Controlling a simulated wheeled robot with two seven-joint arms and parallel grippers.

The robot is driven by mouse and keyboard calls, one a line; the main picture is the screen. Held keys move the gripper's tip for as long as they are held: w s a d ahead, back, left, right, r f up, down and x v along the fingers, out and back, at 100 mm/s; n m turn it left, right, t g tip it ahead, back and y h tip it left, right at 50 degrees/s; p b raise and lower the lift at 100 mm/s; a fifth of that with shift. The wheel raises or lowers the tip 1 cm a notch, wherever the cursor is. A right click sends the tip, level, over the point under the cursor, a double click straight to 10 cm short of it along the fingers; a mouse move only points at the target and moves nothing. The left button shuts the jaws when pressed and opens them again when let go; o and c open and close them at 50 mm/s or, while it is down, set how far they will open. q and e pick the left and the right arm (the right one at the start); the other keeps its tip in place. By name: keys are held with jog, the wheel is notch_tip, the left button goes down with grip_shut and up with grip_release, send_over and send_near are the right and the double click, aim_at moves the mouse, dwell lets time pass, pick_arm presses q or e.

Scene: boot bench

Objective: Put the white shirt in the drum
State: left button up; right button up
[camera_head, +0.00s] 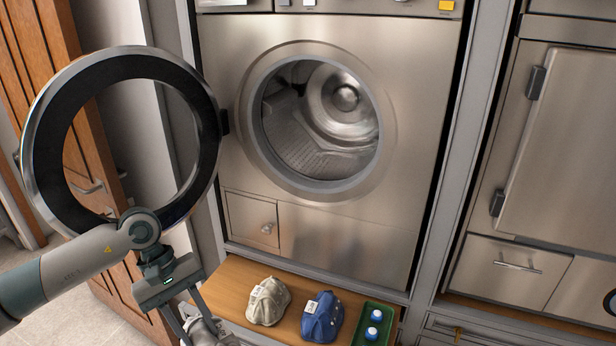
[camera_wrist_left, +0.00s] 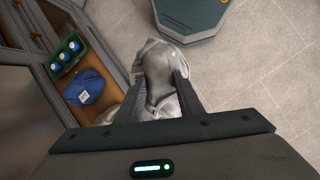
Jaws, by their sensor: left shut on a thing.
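My left gripper (camera_head: 188,318) is at the lower left in the head view, pointing down beside the bench's left end. It is shut on the white shirt (camera_wrist_left: 158,72), a crumpled grey-white cloth between the fingers in the left wrist view. Part of the shirt (camera_head: 207,331) shows at the bottom edge of the head view. The drum (camera_head: 310,130) is the round metal opening in the washer front, and it looks empty. Its round door (camera_head: 38,140) stands wide open to the left, above my left arm. My right gripper is not in view.
The wooden bench (camera_head: 225,290) below the washer holds a beige cap (camera_head: 268,301), a blue cap (camera_head: 322,317) and a green tray (camera_head: 388,325) with white-and-blue items. The open door ring stands near my left forearm. A second appliance (camera_head: 560,150) is at right.

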pick_arm(q)
jog(key=w+d+r+m+g+y, duration=0.1)
jog(key=w+d+r+m+y, duration=0.1)
jog(key=r+m, duration=0.5)
jog(key=shift+w+r+g, duration=0.4)
jog(key=shift+w+r, duration=0.4)
jog(key=shift+w, duration=0.1)
jog(key=x, duration=0.3)
jog(key=s+a+x, duration=0.1)
jog(key=x, duration=0.6)
jog(key=shift+s+a, duration=0.35)
jog(key=shift+a, duration=0.05)
jog(key=s+f, duration=0.7)
jog(key=f, duration=0.1)
jog(key=shift+s, duration=0.4)
jog(key=shift+d+f, duration=0.1)
